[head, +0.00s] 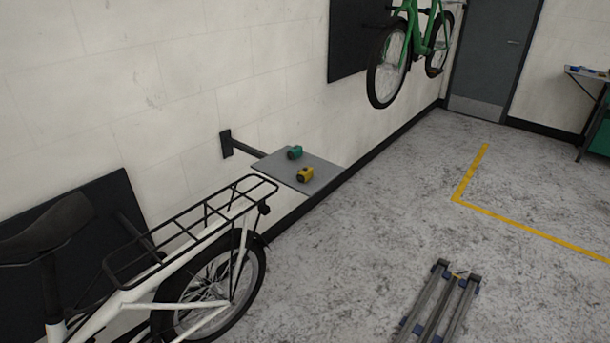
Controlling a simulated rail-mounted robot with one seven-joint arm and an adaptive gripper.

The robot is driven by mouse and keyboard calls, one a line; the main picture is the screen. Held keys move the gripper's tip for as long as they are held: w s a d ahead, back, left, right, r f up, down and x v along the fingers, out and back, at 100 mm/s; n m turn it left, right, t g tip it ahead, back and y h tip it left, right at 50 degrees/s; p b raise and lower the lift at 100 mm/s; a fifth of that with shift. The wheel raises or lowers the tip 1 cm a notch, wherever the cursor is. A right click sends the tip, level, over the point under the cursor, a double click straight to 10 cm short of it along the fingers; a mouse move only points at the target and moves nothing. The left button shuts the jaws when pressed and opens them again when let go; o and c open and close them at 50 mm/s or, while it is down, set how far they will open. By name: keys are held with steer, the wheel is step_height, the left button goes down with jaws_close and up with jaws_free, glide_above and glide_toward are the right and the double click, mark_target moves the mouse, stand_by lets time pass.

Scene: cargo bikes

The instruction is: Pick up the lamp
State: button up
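Two small lamp-like objects sit on a grey wall shelf (272,174). One is teal (295,153) and stands farther back, near the wall. The other is yellow (305,174) with a dark end and stands nearer the shelf's front edge. They are apart from each other. Both are too small to tell for certain which one is the lamp. My gripper is not in view.
A white bike with a black rear rack (210,222) stands at the lower left, just in front of the shelf. A green bike (415,45) hangs on the wall beyond. Grey floor (390,190) right of the shelf is open, with a yellow line (530,232).

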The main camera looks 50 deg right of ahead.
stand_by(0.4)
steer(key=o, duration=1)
